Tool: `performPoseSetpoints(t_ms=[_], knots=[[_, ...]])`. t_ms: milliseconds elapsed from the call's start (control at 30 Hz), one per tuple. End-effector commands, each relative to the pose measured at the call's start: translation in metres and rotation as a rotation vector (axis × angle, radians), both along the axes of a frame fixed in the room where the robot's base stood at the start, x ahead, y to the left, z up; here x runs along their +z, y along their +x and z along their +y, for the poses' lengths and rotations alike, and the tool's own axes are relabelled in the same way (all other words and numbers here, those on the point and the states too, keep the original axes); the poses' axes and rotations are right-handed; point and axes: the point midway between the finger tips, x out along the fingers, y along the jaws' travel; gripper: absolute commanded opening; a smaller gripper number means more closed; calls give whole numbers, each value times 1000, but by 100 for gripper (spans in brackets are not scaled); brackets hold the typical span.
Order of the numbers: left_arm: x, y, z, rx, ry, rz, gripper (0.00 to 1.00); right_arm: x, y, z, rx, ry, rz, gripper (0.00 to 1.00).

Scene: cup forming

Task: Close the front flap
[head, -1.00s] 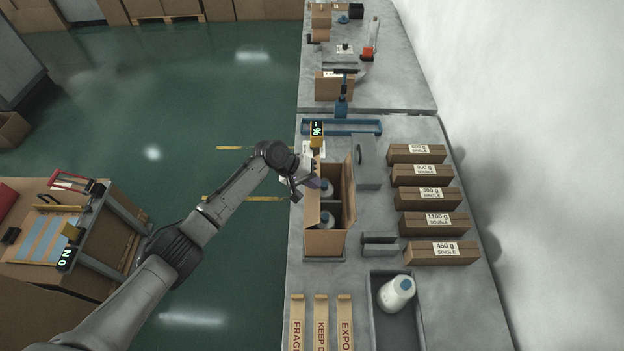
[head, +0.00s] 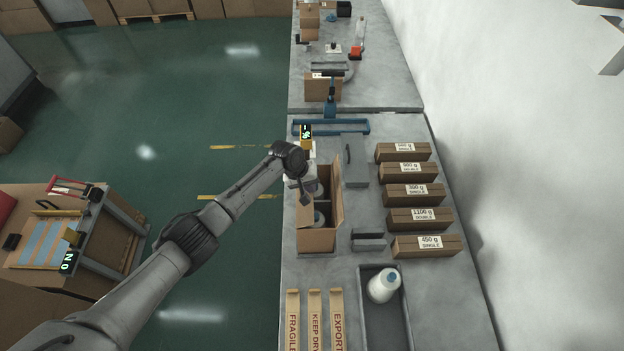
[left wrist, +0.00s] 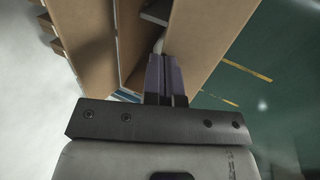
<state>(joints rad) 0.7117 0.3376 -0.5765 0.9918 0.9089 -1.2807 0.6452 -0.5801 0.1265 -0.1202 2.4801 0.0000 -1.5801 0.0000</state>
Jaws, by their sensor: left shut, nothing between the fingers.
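The open cardboard box (head: 317,241) stands on the grey bench in the head view, with white-topped bottles (head: 318,219) inside, partly hidden. Its right flap (head: 338,182) stands up. A flap on the left side (head: 305,212), nearest my left arm, leans over part of the opening. My left gripper (head: 304,196) is over the left side of the box, beside this flap. In the left wrist view its dark purple fingers (left wrist: 165,76) are together and empty between cardboard panels (left wrist: 205,35). I cannot tell whether they touch the cardboard. My right gripper is not in view.
Several labelled brown cartons (head: 413,194) stand in a column on the right. A grey tray (head: 407,325) with a white bottle (head: 383,286) and printed strips (head: 315,320) lie nearer.

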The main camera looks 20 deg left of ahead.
Motion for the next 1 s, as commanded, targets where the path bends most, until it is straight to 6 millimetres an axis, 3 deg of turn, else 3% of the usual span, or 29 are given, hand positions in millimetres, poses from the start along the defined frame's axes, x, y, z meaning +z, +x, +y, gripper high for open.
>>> performPoseSetpoints(t_ms=[400, 1000], knots=[[-16, 5, -12, -1, 265, 128, 0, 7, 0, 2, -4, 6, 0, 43], [-24, 6, -14, 0, 262, 126, 0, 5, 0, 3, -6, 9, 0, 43]])
